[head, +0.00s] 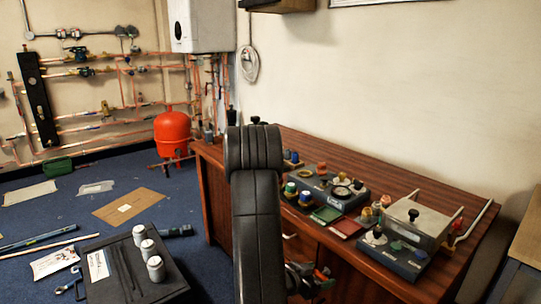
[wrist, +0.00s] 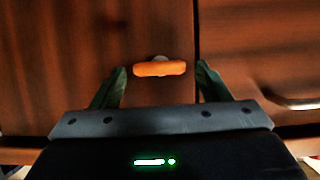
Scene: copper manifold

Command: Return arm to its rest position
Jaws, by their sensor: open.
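My arm (head: 256,225) stands dark in the middle of the head view, in front of the wooden bench. My gripper (wrist: 161,82) shows in the wrist view with its two dark green fingers spread apart. It faces the brown wooden bench front (wrist: 95,40). A small orange bar (wrist: 160,68) with a grey round part behind it appears between the fingertips. I cannot tell whether it is fixed to the bench front or how far away it is. No contact with the fingers is visible.
The wooden bench (head: 320,150) carries dark units with knobs and a grey metal box (head: 412,221). A metal drawer handle (wrist: 290,100) is right of my gripper. A black case with white canisters (head: 147,250) lies left of my arm. A red tank (head: 172,132) stands behind.

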